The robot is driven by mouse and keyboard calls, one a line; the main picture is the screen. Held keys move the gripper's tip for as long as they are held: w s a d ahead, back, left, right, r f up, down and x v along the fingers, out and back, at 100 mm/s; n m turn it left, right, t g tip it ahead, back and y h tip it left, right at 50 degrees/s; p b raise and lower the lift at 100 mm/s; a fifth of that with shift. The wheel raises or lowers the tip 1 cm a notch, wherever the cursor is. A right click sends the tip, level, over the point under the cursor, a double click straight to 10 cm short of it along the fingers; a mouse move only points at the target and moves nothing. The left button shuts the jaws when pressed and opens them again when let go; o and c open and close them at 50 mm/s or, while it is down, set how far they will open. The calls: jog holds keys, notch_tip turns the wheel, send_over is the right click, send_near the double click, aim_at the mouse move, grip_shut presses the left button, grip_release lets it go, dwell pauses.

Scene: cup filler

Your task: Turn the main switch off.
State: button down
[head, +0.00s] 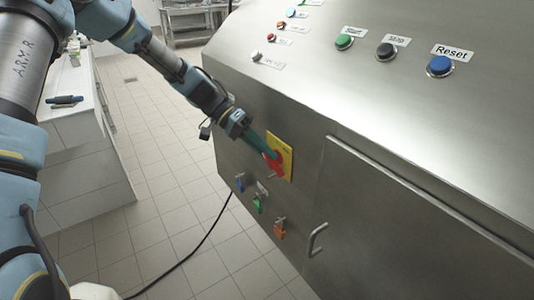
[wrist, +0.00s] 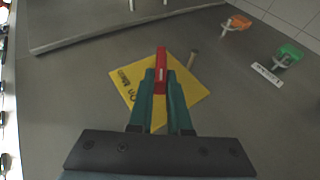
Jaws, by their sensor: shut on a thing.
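The main switch is a red handle (head: 275,165) on a yellow plate (head: 286,149) on the front of the steel machine. In the wrist view the red handle (wrist: 161,60) runs lengthwise between my fingers, with its end past the fingertips. The yellow plate (wrist: 192,90) lies behind it, with partly hidden "On" and "Main" lettering. My gripper (head: 268,152) has reached the switch, and its green fingers in the wrist view (wrist: 161,78) are shut on the handle. Part of the handle and plate is hidden by the fingers.
Blue (head: 240,183), green (head: 258,203) and orange (head: 279,230) tagged keys sit below the switch. A door with a bar handle (head: 317,239) is at right. Labelled buttons, including blue Reset (head: 440,66), line the sloped top. A white counter (head: 75,140) stands left; tiled floor between is open.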

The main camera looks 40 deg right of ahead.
jog(key=g, duration=0.1)
jog(key=f+n+g+b, duration=0.1)
jog(key=g, duration=0.1)
jog(key=g+b, duration=0.1)
jog(key=shift+w+f+g+h, duration=0.2)
jog(key=shift+w+g+h, duration=0.1)
jog(key=shift+h, duration=0.1)
jog(key=shift+n+g+b, duration=0.6)
jog(key=shift+g+b, duration=0.15)
jog(key=shift+g, duration=0.25)
jog(key=shift+h, duration=0.3)
jog(key=shift+s, duration=0.1)
jog(key=c, duration=0.9)
grip_release()
jog(key=shift+o, duration=0.2)
jog(key=b+v, duration=0.2)
jog(key=v, duration=0.8)
jog(key=shift+w+b, duration=0.4)
jog(key=shift+a+f, duration=0.1)
jog(key=shift+a, duration=0.05)
